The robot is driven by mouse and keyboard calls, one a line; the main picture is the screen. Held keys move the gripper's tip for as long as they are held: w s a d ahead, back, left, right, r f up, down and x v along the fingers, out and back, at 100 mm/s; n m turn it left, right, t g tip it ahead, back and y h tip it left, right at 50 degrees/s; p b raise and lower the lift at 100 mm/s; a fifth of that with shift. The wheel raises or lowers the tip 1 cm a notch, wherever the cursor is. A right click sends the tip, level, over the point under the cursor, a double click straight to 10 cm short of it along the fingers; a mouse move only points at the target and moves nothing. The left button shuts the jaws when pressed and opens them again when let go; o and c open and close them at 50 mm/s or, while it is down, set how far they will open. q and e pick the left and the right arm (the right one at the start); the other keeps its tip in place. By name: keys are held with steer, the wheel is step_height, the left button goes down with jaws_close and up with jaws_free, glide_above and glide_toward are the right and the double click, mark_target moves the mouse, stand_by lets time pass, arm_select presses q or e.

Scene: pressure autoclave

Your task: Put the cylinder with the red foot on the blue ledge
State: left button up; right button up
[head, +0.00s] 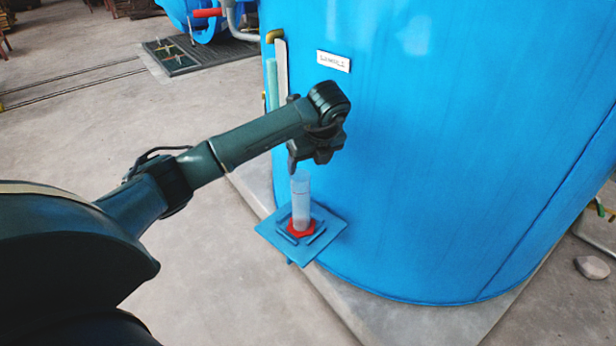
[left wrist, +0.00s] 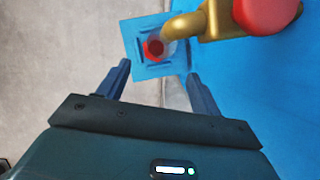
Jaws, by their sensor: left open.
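The clear cylinder (head: 301,200) stands upright on its red foot (head: 301,229), on the blue ledge (head: 332,225) that juts from the big blue tank. My left gripper (head: 304,163) is above the cylinder's top in the head view, pointing down. In the left wrist view its fingers (left wrist: 158,85) are spread apart with nothing between them. Beyond the fingertips that view shows the ledge (left wrist: 147,70) and the red foot (left wrist: 153,48). The cylinder is partly hidden there by a brass fitting. My right gripper does not show.
The blue tank (head: 450,150) fills the right side, with a label plate (head: 333,61) on its wall. A brass tap with a red handle (left wrist: 265,12) is close to the left gripper in the wrist view. Open concrete floor (head: 220,290) lies to the left.

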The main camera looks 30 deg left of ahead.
arm_select(q)
steer(key=s+d+f+m+g+h, duration=0.1)
steer(key=s+d+f+m+h, duration=0.2)
steer(key=d, duration=0.5)
steer(key=s+d+f+m+h, duration=0.1)
steer(key=s+d+f+h, duration=0.1)
steer(key=s+d+h, duration=0.35)
steer(key=s+d+f+m+g+h, duration=0.1)
steer(key=s+d+f+m+h, duration=0.15)
steer(key=d, duration=0.65)
steer(key=s+d+r+n+t+h, duration=0.3)
steer(key=s+d+r+h, duration=0.6)
steer(key=d+r+h, duration=0.15)
steer(key=w+a+r+n+t+y, duration=0.15)
steer(key=a+n+t+y, duration=0.6)
steer(key=n+t, duration=0.8)
steer(key=s+a+f+n+g+y, duration=0.5)
steer(key=s+a+f+n, duration=0.1)
steer(key=a+f+n, duration=0.2)
steer(key=shift+s+f+n+y, duration=0.3)
steer(key=shift+s+n+y, duration=0.1)
steer(key=shift+n, duration=0.5)
